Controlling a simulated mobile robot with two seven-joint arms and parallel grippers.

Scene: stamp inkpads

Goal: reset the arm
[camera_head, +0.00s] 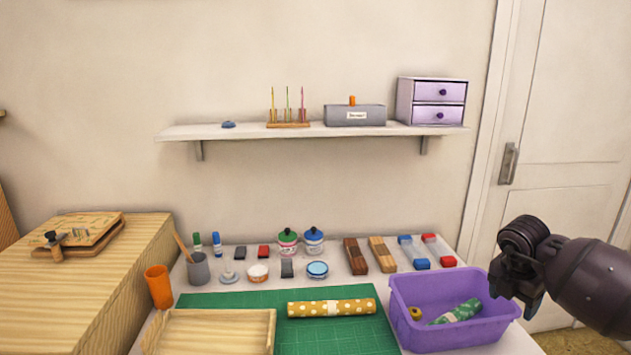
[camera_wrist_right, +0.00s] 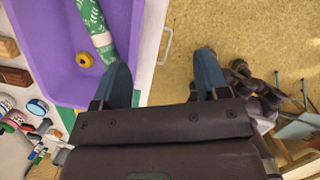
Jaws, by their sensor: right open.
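My right gripper (camera_head: 522,289) is at the right of the head view, beside and above the right end of the purple bin (camera_head: 408,328). In the right wrist view its two blue fingers (camera_wrist_right: 163,82) are spread apart with nothing between them. The left finger overlaps the edge of the bin (camera_wrist_right: 45,62) in that view, and the floor shows between the fingers. My left gripper is not in view.
The purple bin holds a green patterned roll (camera_head: 460,312) and a yellow ring (camera_head: 415,313). A green mat (camera_head: 330,338) bears a yellow dotted roll (camera_head: 331,308). Inkpads and stamps stand behind. A wall shelf (camera_head: 230,132) hangs above; a door (camera_head: 567,130) is at right.

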